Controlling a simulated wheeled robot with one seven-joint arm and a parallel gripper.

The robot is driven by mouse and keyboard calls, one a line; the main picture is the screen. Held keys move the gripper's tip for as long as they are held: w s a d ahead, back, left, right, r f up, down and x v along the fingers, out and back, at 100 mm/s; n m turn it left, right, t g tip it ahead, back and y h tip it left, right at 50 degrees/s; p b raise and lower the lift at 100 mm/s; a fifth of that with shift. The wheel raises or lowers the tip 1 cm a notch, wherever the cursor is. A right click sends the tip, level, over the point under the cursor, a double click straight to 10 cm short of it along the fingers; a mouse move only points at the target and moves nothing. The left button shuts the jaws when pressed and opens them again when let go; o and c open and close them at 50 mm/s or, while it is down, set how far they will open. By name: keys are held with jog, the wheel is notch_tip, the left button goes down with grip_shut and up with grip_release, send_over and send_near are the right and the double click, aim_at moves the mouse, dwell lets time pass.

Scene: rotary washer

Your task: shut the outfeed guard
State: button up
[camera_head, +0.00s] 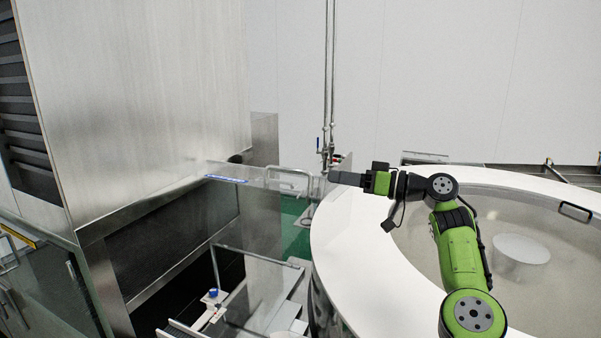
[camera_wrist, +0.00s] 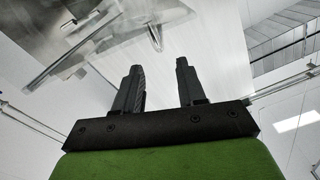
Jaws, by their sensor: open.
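The outfeed guard appears to be the clear panel (camera_head: 262,215) beside the steel cabinet, with a blue label (camera_head: 228,179) on its top edge. It stands swung out from the dark opening (camera_head: 175,245). A bar handle (camera_head: 288,172) is at its right end. My gripper (camera_head: 333,177) points left, just right of this handle, with a small gap or overlap I cannot judge in depth. In the wrist view my gripper (camera_wrist: 158,64) has its two dark fingers apart and nothing between them. A clear panel edge (camera_wrist: 85,45) shows beyond the fingers.
The round white-rimmed table (camera_head: 350,240) lies under my arm on the right. The tall steel cabinet (camera_head: 150,90) fills the left. Vertical pipes with valves (camera_head: 328,120) stand behind my gripper. Another glass panel with a yellow strip (camera_head: 22,235) is at far left.

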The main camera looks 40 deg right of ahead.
aim_at(301, 172)
jog(key=p+x, duration=0.1)
jog(key=x, duration=0.8)
jog(key=shift+w+a+r, duration=0.1)
jog(key=shift+w+a, duration=0.1)
jog(key=shift+w, duration=0.05)
jog(key=shift+w+a, duration=0.2)
jog(key=shift+w, duration=0.2)
grip_shut()
